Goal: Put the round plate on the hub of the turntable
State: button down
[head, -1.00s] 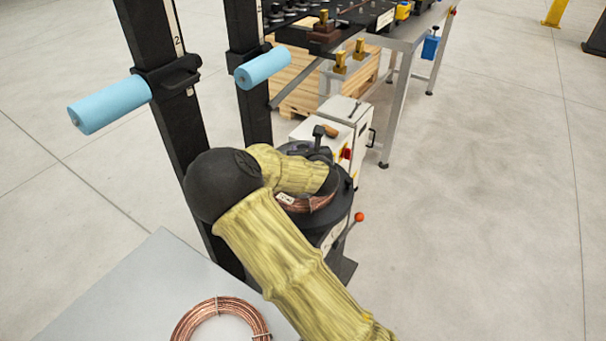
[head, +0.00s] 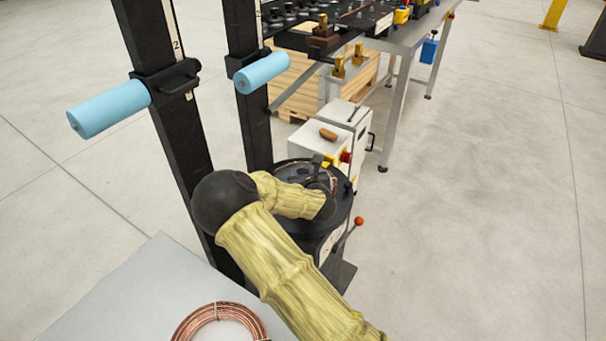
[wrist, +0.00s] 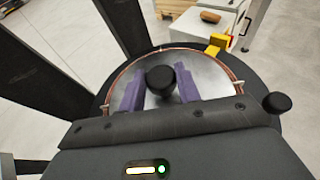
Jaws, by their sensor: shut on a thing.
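My gripper (wrist: 160,90) has its two purple fingers shut on a black knob (wrist: 160,77) at the middle of the round plate (wrist: 208,70). The plate is a grey disc that lies about level over the turntable (head: 347,208). A copper coil (wrist: 122,78) shows along the plate's far and side edges. The turntable is black and round, on a stand, and my wrist hides part of it in the head view. The hub is hidden under the plate, so I cannot tell whether the plate touches it.
Two black posts with blue rollers (head: 110,108) (head: 262,72) stand left of and behind the turntable. A white cabinet (head: 318,142) stands just behind it. A lever with an orange knob (head: 359,221) sticks out at right. Another copper coil (head: 218,312) lies on the grey table in front.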

jog(key=shift+r, duration=0.1)
jog(key=c, duration=1)
grip_release()
jog(key=v, duration=1.2)
jog(key=shift+b, duration=0.35)
